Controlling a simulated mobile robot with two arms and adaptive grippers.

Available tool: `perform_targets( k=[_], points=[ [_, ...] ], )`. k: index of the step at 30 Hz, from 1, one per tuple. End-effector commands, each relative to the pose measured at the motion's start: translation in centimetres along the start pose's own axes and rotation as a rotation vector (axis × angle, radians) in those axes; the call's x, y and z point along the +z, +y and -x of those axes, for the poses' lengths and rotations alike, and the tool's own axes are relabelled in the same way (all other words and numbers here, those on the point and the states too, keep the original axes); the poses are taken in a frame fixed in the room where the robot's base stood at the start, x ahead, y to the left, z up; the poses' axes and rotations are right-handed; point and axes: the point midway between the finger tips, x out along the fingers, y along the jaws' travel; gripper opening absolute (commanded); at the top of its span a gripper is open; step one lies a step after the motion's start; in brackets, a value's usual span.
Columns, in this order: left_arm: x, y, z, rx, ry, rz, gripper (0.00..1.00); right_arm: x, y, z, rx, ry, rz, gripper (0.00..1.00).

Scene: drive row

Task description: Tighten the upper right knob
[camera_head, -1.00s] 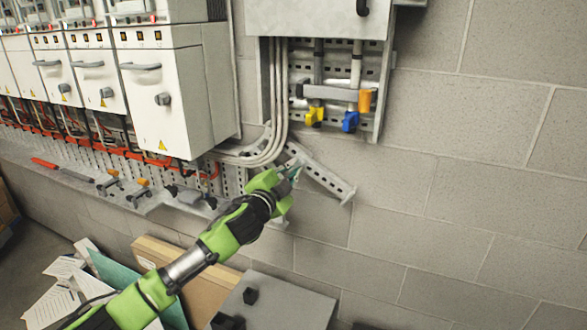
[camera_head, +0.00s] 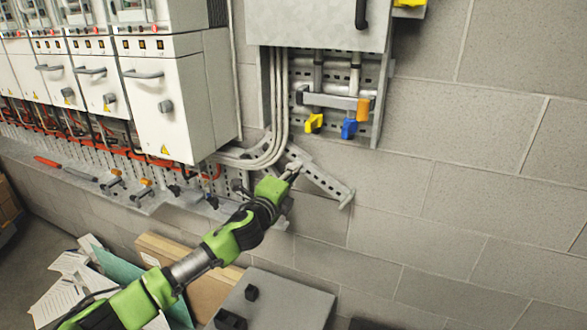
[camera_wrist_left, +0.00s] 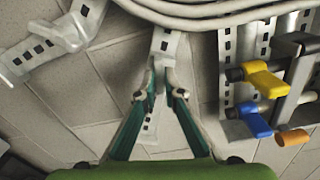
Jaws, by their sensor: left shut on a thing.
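Under the grey wall box hang a yellow knob (camera_head: 314,122), a blue knob (camera_head: 349,129) and an orange knob (camera_head: 364,107). The orange one sits highest and furthest right of these. In the left wrist view the yellow (camera_wrist_left: 263,80), blue (camera_wrist_left: 256,120) and orange (camera_wrist_left: 293,138) knobs are at the right, apart from my fingers. My left gripper (camera_head: 289,172) is below and left of them, by the slanted perforated metal strut (camera_head: 325,182). Its teal fingers (camera_wrist_left: 160,82) close in on the strut (camera_wrist_left: 165,46); the exact contact is unclear. My right gripper is out of view.
White cabinets (camera_head: 165,90) with handles and dark rotary knobs line the left. Grey cables (camera_head: 272,115) curve down beside the strut. Another yellow part (camera_head: 408,12) shows at the top edge. A grey box (camera_head: 290,298) stands below. The block wall at right is clear.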

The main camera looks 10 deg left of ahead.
Motion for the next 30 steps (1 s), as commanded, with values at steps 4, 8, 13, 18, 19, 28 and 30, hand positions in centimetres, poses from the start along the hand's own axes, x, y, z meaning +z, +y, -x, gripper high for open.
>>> perform_targets(
  k=[4,8,13,18,19,28,30],
  points=[
    [0.0,-0.1,0.0,0.003,0.001,-0.141,0.00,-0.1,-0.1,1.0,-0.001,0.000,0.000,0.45],
    [0.0,0.0,0.0,0.004,0.001,-0.263,0.00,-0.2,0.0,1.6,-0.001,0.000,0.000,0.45],
    [0.0,0.0,0.0,0.003,0.001,-0.410,0.00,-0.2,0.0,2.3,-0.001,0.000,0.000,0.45],
    [0.0,0.1,0.0,0.003,0.002,-0.529,0.00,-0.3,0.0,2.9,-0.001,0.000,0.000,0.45],
    [0.0,0.1,0.0,0.003,0.002,-0.547,0.00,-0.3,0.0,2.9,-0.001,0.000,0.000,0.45],
    [-0.1,0.2,0.0,0.002,0.002,-0.667,0.00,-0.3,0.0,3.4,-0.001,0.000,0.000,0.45],
    [-0.1,0.3,0.0,0.002,0.002,-0.679,0.00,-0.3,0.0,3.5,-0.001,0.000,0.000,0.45]
  ],
)
